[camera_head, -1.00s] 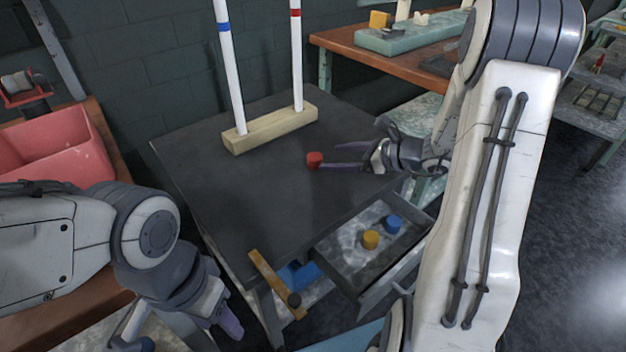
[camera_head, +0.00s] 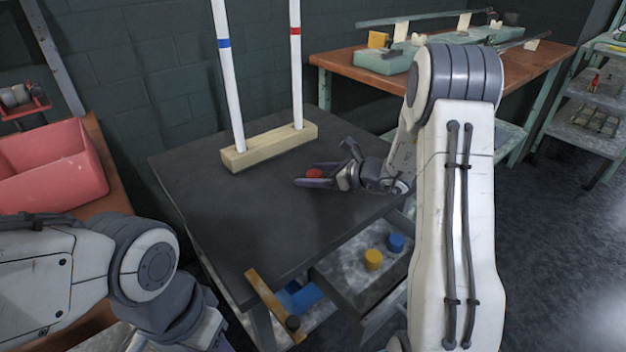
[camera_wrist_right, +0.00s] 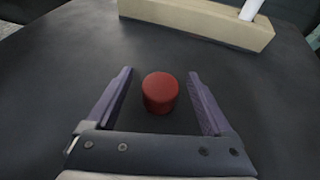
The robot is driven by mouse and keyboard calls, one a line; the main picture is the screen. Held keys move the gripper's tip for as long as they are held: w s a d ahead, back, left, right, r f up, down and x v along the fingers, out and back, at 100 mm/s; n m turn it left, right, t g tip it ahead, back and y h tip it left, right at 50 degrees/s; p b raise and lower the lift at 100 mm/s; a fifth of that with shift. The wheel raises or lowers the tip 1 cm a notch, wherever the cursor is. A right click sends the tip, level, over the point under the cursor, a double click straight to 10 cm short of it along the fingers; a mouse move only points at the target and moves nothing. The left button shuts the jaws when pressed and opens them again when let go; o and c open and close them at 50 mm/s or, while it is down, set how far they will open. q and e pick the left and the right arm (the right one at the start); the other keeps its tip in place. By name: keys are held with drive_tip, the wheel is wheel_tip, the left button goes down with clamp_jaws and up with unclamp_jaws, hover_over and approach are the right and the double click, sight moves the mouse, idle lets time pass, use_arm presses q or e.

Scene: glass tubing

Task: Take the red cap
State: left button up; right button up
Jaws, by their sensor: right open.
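The red cap (camera_head: 314,173) stands upright on the dark table top (camera_head: 230,220). In the right wrist view the red cap (camera_wrist_right: 160,92) sits between the two purple fingers of my right gripper (camera_wrist_right: 160,88), with a visible gap on each side. My right gripper (camera_head: 312,176) is open around the cap, low over the table, and part of the cap is hidden by a finger in the head view. My left arm is at the lower left, and its fingers are not visible in the head view.
A wooden block (camera_head: 270,147) holds two white tubes, one blue-banded (camera_head: 224,70), one red-banded (camera_head: 296,60). An open drawer (camera_head: 340,280) holds a yellow cap (camera_head: 373,260) and a blue cap (camera_head: 396,243). A pink bin (camera_head: 60,170) stands left. The table's middle is clear.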

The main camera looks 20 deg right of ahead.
sight(319, 172)
clamp_jaws()
drive_tip(key=shift+r, duration=0.6)
drive_tip(key=r+p, duration=0.1)
drive_tip(key=r, duration=0.1)
drive_tip(key=d+r+p, duration=0.1)
drive_tip(key=r, duration=0.1)
drive_tip(key=shift+s+d, duration=0.1)
drive_tip(key=shift+d, duration=0.05)
drive_tip(key=s+d+r+p, duration=0.2)
drive_tip(key=d+r, duration=0.4)
drive_tip(key=d, duration=0.4)
